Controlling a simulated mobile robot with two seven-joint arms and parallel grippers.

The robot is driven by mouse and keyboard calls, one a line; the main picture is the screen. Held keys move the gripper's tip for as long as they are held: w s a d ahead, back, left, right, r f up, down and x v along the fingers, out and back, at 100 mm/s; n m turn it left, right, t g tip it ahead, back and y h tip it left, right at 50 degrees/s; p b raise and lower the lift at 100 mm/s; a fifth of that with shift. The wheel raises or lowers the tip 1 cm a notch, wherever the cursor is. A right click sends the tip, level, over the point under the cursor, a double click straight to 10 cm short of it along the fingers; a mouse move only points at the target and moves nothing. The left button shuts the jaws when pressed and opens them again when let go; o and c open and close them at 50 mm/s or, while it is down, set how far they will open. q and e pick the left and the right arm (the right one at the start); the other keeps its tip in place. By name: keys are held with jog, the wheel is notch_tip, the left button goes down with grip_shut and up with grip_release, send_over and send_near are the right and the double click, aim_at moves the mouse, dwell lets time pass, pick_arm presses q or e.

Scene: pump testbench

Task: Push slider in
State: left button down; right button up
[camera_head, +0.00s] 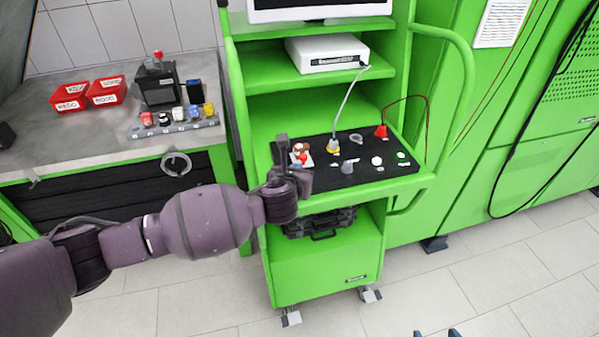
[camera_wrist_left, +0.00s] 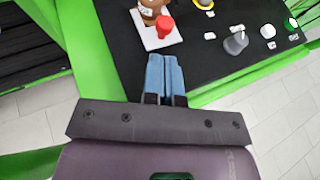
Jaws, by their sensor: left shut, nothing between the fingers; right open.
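A white square plate (camera_head: 305,155) with a brown round part and a red knob (camera_head: 304,158) sits at the left end of the black panel (camera_head: 375,178) on the green cart. In the left wrist view the red knob (camera_wrist_left: 166,26) is just beyond my left gripper (camera_wrist_left: 165,60). The blue fingers are shut and empty, at the panel's near edge, apart from the knob. In the head view the left hand is at the panel's left front corner, its fingers mostly hidden. My right gripper (camera_head: 435,334) shows only two separated blue fingertips at the bottom edge. No part is clearly identifiable as the slider.
A yellow-based connector (camera_head: 333,147) with a grey cable and a red cone (camera_head: 381,131) stand on the panel. Green cart posts and a curved handle (camera_head: 462,110) flank it. A workbench with red bins (camera_head: 70,96) is at left.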

pick_arm(q)
jog(key=v, duration=1)
jog(key=shift+b, duration=0.35)
pick_arm(e)
jog(key=shift+w+a+r, duration=0.1)
jog(key=shift+w+r, duration=0.05)
jog(key=shift+w, duration=0.35)
pick_arm(q)
jog(key=shift+w, duration=0.15)
